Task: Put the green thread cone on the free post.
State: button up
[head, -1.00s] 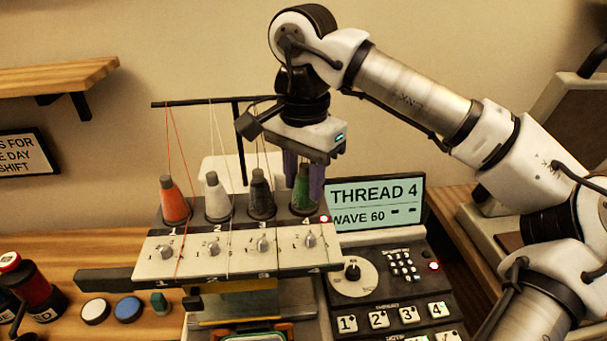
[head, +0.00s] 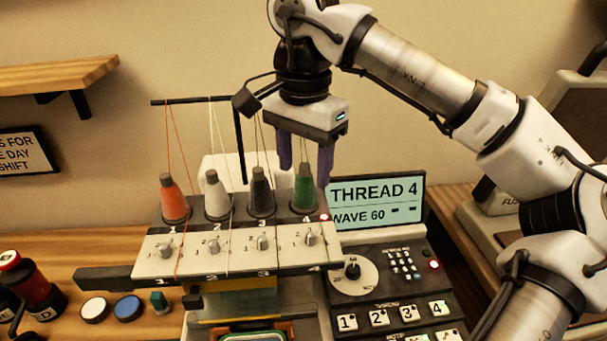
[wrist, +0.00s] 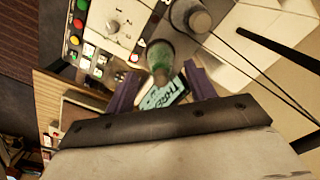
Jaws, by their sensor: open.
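The green thread cone (head: 304,190) stands upright at position 4, the right end of the machine's thread rack (head: 236,221). It also shows in the wrist view (wrist: 161,57), beyond and between the finger tips. My gripper (head: 305,168) is above and around the top of the cone in the head view. Its two purple fingers are open, spread wide, and hold nothing. The cone stays on the rack, apart from the fingers. The post under the cone is hidden.
Orange (head: 174,198), white (head: 217,196) and dark grey (head: 261,192) cones fill positions 1 to 3, with threads rising to an overhead bar (head: 205,101). A screen (head: 376,202) reading "THREAD 4" stands right of the cone. Small pots sit on the table at left.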

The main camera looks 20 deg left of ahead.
notch_tip(320, 180, up, 10)
jog(key=shift+f+p, duration=0.2)
jog(key=shift+p, duration=0.1)
jog(key=shift+f, duration=0.1)
dwell(1.9)
